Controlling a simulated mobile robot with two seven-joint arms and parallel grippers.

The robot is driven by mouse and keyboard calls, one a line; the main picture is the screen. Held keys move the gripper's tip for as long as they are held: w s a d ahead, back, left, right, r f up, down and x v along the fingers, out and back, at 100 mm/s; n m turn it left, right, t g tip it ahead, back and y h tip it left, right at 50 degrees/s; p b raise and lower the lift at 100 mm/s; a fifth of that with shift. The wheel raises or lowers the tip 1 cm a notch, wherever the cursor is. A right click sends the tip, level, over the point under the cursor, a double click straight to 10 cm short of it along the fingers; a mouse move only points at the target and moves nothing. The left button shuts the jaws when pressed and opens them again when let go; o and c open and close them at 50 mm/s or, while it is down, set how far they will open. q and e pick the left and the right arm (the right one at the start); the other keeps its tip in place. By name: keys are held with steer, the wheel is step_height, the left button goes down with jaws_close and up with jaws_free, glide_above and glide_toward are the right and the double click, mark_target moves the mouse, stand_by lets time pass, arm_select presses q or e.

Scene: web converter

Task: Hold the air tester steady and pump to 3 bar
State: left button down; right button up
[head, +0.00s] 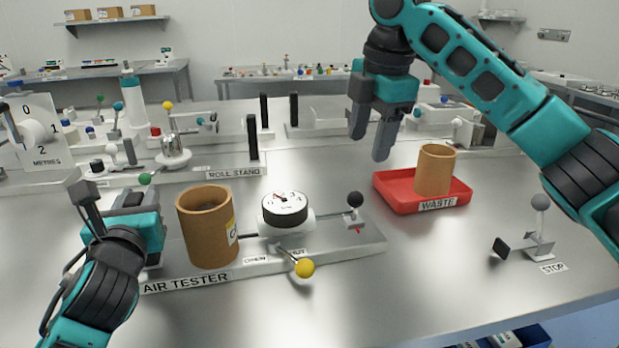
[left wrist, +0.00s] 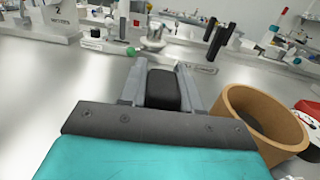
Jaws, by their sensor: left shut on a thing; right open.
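The air tester (head: 345,245) is a labelled grey base at the front of the table. It carries a round dial gauge (head: 285,203), a yellow-knobbed lever (head: 304,267) by the OPEN and SHUT labels, and a black-knobbed lever (head: 355,199). A brown cardboard core (head: 207,228) stands upright at its left part and shows in the left wrist view (left wrist: 262,118). My left gripper (head: 128,200), left of the core, is shut on a dark block (left wrist: 163,90), seemingly the tester's grip. The gauge reading is too small to tell. My right gripper (head: 369,142) is open, empty, above and behind the tester.
A red WASTE tray (head: 392,201) with another cardboard core (head: 435,171) stands right of the tester. A STOP lever (head: 540,225) stands at the right. The roll stand (head: 210,175) and METRES dial (head: 35,135) are behind left.

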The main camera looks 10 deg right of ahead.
steer(key=shift+d+f, duration=0.1)
steer(key=shift+f, duration=0.05)
steer(key=shift+c, duration=1.4)
steer(key=shift+s+d+f+m+y, duration=0.15)
steer(key=shift+d+m+y, duration=0.1)
steer(key=shift+m, duration=0.35)
steer(key=shift+w+d+f+m+y, duration=0.15)
steer(key=shift+d+m, duration=0.1)
steer(key=shift+m, duration=0.35)
steer(key=c, duration=0.3)
steer(key=d+m, duration=0.1)
steer(key=m, duration=0.1)
steer(key=d+f+m+y, duration=0.1)
steer(key=m, duration=0.2)
steer(key=s+d+m, duration=0.1)
steer(key=m, duration=0.1)
steer(key=shift+d+f+m+t+y, duration=0.15)
steer(key=shift+d+m+t+y, duration=0.25)
jaws_close()
steer(key=m+t+y, duration=0.2)
steer(key=m, duration=0.9)
glide_toward(355, 206)
steer(key=w+d+f, duration=0.4)
steer(key=shift+a+f, duration=0.2)
steer(key=shift+a, duration=0.8)
steer(key=shift+a+f, duration=0.25)
steer(key=shift+a, duration=0.75)
